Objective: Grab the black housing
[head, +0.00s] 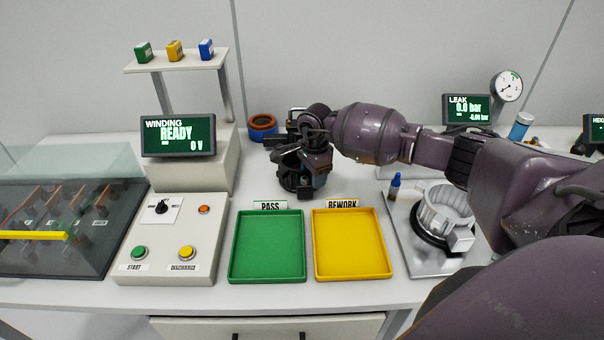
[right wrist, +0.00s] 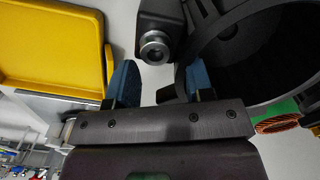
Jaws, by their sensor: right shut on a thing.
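The black housing (head: 297,182), a dark open cylinder with side lugs, is at the back of the table behind the green tray. My right gripper (head: 312,165) is at its right side and is shut on it. In the right wrist view the housing (right wrist: 255,60) fills the upper right, with its round opening and a lug with a bolt. The blue fingertips of the right gripper (right wrist: 162,88) are there, with a dark part of the housing by the right finger. The exact contact is partly hidden. My left gripper is not in view.
A green PASS tray (head: 267,277) and a yellow REWORK tray (head: 352,275) lie empty in front. A copper-coloured ring (head: 262,122) is behind the housing. A metal fixture (head: 402,237) with a pale ring (head: 444,207) is at the right, a control box (head: 170,262) at the left.

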